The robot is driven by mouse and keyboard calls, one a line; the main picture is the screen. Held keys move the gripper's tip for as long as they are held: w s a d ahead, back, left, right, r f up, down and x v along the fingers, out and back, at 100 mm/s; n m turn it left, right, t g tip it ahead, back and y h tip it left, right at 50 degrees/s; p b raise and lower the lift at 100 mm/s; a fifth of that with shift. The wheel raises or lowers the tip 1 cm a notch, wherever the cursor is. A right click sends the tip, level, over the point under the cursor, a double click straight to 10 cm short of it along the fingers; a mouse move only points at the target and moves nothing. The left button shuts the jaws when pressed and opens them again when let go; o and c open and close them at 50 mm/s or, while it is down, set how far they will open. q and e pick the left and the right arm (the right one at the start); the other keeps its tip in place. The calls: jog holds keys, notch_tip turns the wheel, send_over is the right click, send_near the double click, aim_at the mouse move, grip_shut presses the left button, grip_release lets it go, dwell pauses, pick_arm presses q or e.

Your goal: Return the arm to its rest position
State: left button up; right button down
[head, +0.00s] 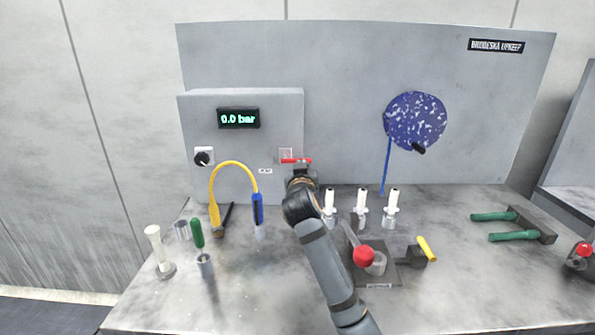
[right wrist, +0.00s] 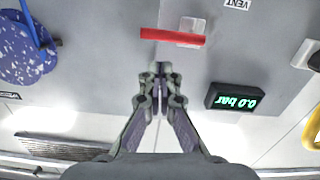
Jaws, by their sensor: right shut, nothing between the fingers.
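My right arm reaches up from the bottom middle of the head view. Its gripper (head: 301,170) is in front of the grey panel, just below a red lever handle (head: 296,161), and is largely hidden by the wrist. In the right wrist view, which is upside down, the right gripper (right wrist: 158,70) is shut and empty. The red handle (right wrist: 173,37) lies beyond its fingertips there, and a gap shows between them in the picture. My left gripper is not in view.
A display (head: 238,118) reads 0.0 bar, with a black knob (head: 203,157) below it. A yellow hose (head: 234,164), white-topped bottles (head: 361,203), a red-knobbed press (head: 363,256) and green-handled tool (head: 513,236) stand on the bench. A blue speckled disc (head: 414,115) hangs right.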

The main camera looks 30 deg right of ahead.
jog(key=v, duration=0.5)
jog(key=shift+s+a, duration=0.15)
jog(key=shift+s, duration=0.05)
